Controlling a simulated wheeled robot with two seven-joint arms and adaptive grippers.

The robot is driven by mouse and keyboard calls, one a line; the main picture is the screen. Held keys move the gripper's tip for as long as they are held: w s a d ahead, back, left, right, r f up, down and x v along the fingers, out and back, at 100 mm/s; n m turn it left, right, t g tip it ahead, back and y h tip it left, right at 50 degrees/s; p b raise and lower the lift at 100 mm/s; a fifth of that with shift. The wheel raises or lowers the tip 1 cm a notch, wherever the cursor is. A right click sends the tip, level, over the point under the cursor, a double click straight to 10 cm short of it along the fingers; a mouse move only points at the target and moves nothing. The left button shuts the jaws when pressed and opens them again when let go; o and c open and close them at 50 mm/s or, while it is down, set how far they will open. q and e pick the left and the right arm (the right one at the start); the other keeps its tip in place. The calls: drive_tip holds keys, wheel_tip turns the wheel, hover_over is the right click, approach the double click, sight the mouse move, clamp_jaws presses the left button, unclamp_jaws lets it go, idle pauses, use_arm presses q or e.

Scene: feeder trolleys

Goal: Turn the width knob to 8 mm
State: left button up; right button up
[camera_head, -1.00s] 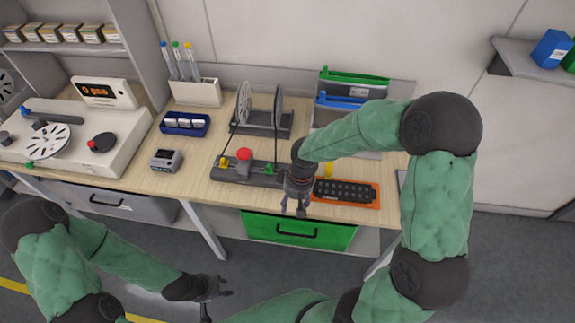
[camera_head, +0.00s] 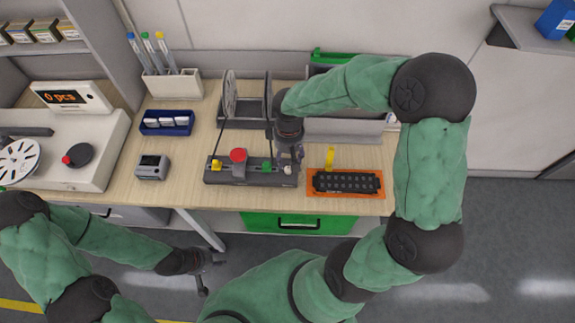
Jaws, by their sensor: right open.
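A dark grey feeder device (camera_head: 225,176) lies near the table's front edge. It carries a yellow button (camera_head: 216,165), a large red knob (camera_head: 238,156), a green part (camera_head: 267,166) and a small pale knob (camera_head: 287,170) at its right end. Which one is the width knob, and its setting, are too small to read. My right gripper (camera_head: 291,160) is open and points down just above the device's right end, close to the pale knob. Whether it touches the knob I cannot tell. My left gripper (camera_head: 208,265) is low, in front of the table, empty; its jaw opening is unclear.
Behind the device stands a reel holder (camera_head: 230,95). An orange tray (camera_head: 345,192) with a black strip lies to the right. A small grey box (camera_head: 152,167) and a blue bin (camera_head: 166,123) are on the left. Table between box and device is clear.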

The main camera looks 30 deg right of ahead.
sight(289, 169)
wheel_tip(289, 169, down, 7)
drive_tip(key=shift+w+b, duration=0.1)
drive_tip(key=shift+b, duration=0.5)
drive_tip(key=shift+c, duration=0.3)
clamp_jaws()
